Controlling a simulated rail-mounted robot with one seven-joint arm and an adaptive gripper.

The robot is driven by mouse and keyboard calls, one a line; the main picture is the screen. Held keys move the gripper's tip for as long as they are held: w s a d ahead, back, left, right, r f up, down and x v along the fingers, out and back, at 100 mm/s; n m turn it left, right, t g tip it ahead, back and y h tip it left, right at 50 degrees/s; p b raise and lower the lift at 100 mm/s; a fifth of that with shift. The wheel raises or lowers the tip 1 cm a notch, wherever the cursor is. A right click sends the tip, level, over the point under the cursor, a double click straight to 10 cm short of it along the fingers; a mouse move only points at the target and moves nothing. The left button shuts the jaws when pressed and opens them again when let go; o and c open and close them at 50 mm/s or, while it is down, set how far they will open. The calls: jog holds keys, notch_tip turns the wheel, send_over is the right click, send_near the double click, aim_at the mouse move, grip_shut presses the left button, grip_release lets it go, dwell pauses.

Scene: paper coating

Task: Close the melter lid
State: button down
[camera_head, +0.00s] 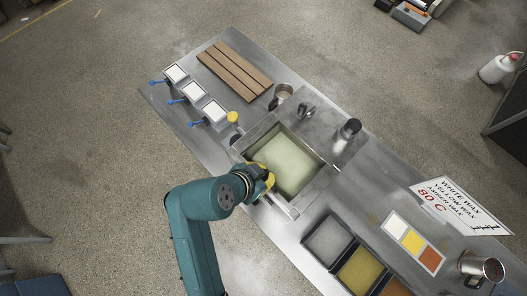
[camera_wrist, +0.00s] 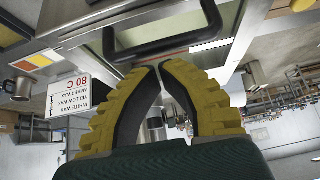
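The melter (camera_head: 316,187) is a square steel frame set in the bench, with a pale green surface (camera_head: 288,160) inside it. I cannot tell whether this surface is bare wax or is seen through a lid. My gripper (camera_head: 264,178) is at the melter's near-left edge in the head view. In the wrist view, a dark U-shaped handle (camera_wrist: 160,50) on a metal-edged panel is just beyond the fingertips. The yellow fingers of my gripper (camera_wrist: 158,68) converge with their tips together and nothing visible between them. Contact with the handle cannot be told.
The steel bench (camera_head: 370,180) carries wooden slats (camera_head: 234,70), several white squares with blue handles, a dark-topped bottle (camera_head: 347,133), wax trays (camera_head: 360,270) and a metal jug (camera_head: 480,268). A sign (camera_head: 460,205) stands at the right. Open floor surrounds the bench.

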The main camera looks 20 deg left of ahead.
jog(key=w+r+b+v, duration=0.1)
jog(key=v, duration=1)
jog(key=shift+d+r, duration=0.2)
jog(key=shift+r, duration=0.15)
jog(key=shift+w, duration=0.1)
